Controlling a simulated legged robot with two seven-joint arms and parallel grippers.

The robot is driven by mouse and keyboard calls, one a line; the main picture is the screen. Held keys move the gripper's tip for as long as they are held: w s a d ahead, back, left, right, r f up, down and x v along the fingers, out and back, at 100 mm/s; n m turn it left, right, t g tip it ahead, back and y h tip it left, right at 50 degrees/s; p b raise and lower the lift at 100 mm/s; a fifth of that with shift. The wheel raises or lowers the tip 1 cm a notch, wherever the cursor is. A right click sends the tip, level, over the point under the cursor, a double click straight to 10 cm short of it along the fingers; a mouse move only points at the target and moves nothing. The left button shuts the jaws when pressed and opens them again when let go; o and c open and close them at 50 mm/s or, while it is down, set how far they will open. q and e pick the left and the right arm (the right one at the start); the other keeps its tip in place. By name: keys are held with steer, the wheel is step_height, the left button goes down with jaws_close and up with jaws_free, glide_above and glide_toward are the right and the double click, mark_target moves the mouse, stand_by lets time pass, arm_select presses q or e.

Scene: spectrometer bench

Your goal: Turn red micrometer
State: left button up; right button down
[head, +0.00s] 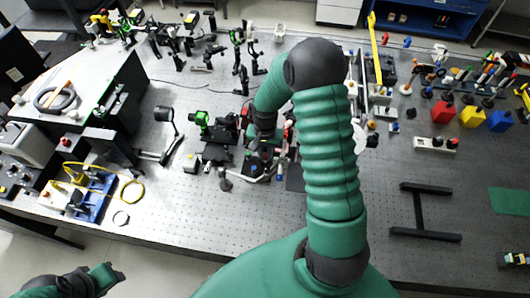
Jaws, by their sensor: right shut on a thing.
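My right arm reaches up from the bottom middle of the head view and bends down to the left at a dark elbow. My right gripper (262,152) is low among the optical mounts in the middle of the bench, shut on a small part there. The arm and gripper largely hide that part, and I cannot make out the red micrometer clearly. A small red patch (285,132) shows just right of the gripper. My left gripper (108,274) is at the bottom left, off the bench's front edge and away from the mounts; its jaw opening is unclear.
The perforated bench (190,225) has clear room at front left. A green-fronted mount (201,120) stands left of the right gripper. Red, yellow and blue blocks (471,114) stand at right. A black H-shaped frame (425,213) lies at front right.

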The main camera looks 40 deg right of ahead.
steer(key=shift+n, duration=0.4)
steer(key=n+p, duration=0.1)
steer(key=n, duration=0.1)
steer(key=shift+r+n, duration=0.1)
steer(key=shift+n, duration=0.2)
steer(key=n+p, duration=0.1)
steer(key=n, duration=0.2)
steer(key=shift+n, duration=0.4)
steer(key=n, duration=0.3)
steer(key=shift+w+p, duration=0.1)
steer(key=shift+p, duration=0.3)
steer(key=shift+n+p, duration=0.45)
steer(key=shift+n, duration=1.65)
steer(key=c, duration=1.3)
jaws_free()
steer(key=shift+c, duration=0.2)
